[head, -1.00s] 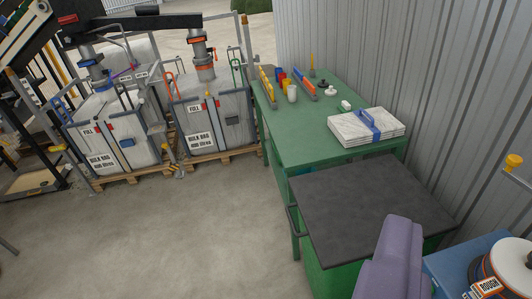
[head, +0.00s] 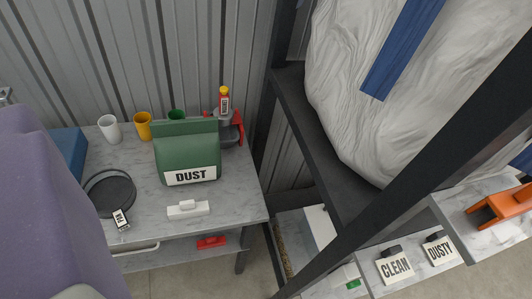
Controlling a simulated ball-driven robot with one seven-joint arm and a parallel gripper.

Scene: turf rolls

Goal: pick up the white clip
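The white clip (head: 188,209) lies on a grey marbled table (head: 225,201), near its front edge. It is a small flat white piece with a raised block on top. It lies in front of a green bag marked DUST (head: 187,155), apart from it, and nothing covers it. My gripper is not in the picture, so its state and its distance from the clip do not show.
A round dark sieve (head: 109,197) lies left of the clip. White, yellow (head: 143,126) and green cups stand behind. A red clip (head: 211,242) is on the lower shelf. A dark post (head: 400,165) and a large white sack (head: 365,95) stand right. Purple padding (head: 45,190) blocks the left.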

